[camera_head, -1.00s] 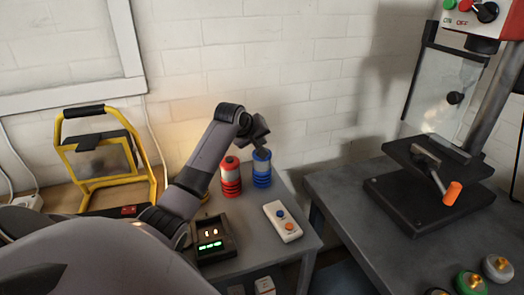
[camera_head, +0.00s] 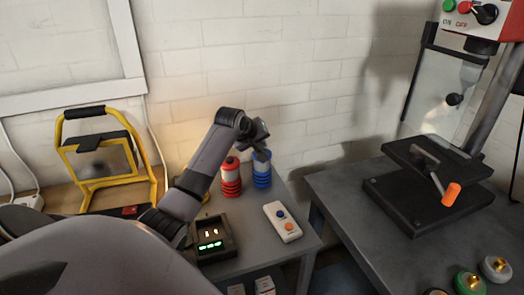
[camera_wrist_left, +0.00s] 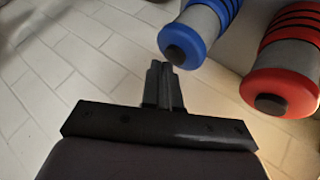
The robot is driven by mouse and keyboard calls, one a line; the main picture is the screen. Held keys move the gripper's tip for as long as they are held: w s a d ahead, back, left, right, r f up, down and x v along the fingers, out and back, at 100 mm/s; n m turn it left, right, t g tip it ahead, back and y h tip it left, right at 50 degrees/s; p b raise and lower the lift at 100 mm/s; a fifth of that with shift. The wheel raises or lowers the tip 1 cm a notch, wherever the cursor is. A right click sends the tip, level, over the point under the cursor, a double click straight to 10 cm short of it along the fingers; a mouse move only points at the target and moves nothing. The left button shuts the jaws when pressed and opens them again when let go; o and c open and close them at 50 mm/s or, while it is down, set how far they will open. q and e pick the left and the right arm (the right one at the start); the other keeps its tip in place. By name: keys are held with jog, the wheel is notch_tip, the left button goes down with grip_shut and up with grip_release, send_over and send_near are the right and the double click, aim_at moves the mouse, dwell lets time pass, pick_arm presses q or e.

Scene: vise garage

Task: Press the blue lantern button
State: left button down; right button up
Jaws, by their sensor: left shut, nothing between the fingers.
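The blue lantern (camera_head: 262,178) stands upright on the small grey table, to the right of the red lantern (camera_head: 231,178). In the left wrist view, the blue lantern (camera_wrist_left: 198,30) shows a dark round button (camera_wrist_left: 175,55) on its end face. My left gripper (camera_head: 262,154) is at the top of the blue lantern in the head view and hides its button there. In the wrist view, the shut, empty left fingers (camera_wrist_left: 161,68) appear just beside the button; I cannot tell whether they touch it. My right gripper is not in view.
The red lantern (camera_wrist_left: 285,85) is close by in the wrist view. A white two-button remote (camera_head: 282,222) and a dark charger box (camera_head: 212,240) lie nearer on the table. A yellow work light (camera_head: 105,160) stands left. The brick wall is behind.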

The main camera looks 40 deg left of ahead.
pick_arm(q)
jog(key=shift+f, duration=0.5)
dwell(0.6)
jog(key=shift+r, duration=0.9)
jog(key=shift+r, duration=0.1)
jog(key=shift+r, duration=2.45)
jog(key=shift+f, duration=0.1)
